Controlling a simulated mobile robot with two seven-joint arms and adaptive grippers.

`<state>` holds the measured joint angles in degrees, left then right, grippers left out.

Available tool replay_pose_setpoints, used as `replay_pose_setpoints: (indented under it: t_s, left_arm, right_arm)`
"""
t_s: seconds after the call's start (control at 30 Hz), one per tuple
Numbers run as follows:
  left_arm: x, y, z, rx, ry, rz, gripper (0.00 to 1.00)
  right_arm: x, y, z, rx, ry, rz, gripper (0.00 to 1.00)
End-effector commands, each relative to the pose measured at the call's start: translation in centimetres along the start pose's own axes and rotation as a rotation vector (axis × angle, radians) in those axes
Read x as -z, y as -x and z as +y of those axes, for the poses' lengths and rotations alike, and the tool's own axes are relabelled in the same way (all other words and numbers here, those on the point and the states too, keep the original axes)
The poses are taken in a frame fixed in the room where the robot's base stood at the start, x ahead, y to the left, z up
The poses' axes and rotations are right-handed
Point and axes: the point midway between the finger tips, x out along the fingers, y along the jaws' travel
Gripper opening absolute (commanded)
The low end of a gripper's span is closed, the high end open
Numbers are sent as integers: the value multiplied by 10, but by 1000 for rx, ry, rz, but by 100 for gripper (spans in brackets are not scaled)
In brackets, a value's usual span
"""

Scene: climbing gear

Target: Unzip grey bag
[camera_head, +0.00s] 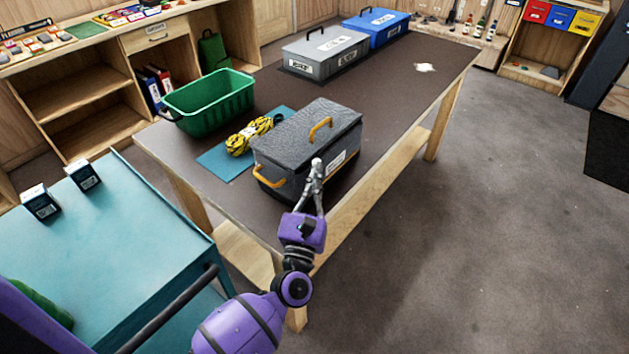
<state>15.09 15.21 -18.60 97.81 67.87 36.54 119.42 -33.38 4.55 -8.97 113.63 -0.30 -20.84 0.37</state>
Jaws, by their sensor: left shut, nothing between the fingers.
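The grey bag (301,132) is box-shaped, with yellow-orange handles on its top and left end and a white label on its front side. It stands on the dark-topped table (384,114) near the front edge, and its lid looks closed. The zip is too small to make out. My left gripper (317,163), on a purple arm, is shut and empty at the bag's front side, close to the upper edge beside the label. I cannot tell whether it touches the bag. My right gripper is not in view.
A coiled yellow-black rope (250,135) lies on a blue mat (214,160) left of the bag, with a green basket (209,101) behind. A grey box (326,50) and a blue box (376,27) stand at the table's far end. A teal cart (110,240) is at left.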

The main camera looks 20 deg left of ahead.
Motion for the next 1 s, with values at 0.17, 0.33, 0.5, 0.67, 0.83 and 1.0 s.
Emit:
replay_pose_setpoints:
  t_s: [0.17,0.33,0.5,0.67,0.83,1.0]
  left_arm:
    - [1,-2,-2,0,0,0,0]
    - [9,-20,-12,0,3,0,0]
    - [22,-55,-31,0,4,1,0]
    - [35,-92,-52,0,4,2,0]
    - [46,-127,-70,1,2,2,0]
    - [51,-151,-82,1,1,2,0]
  right_arm:
    - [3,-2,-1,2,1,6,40]
    - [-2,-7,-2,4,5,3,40]
    - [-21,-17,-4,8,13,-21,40]
    - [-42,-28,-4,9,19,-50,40]
    - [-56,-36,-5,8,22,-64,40]
    - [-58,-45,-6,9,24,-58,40]
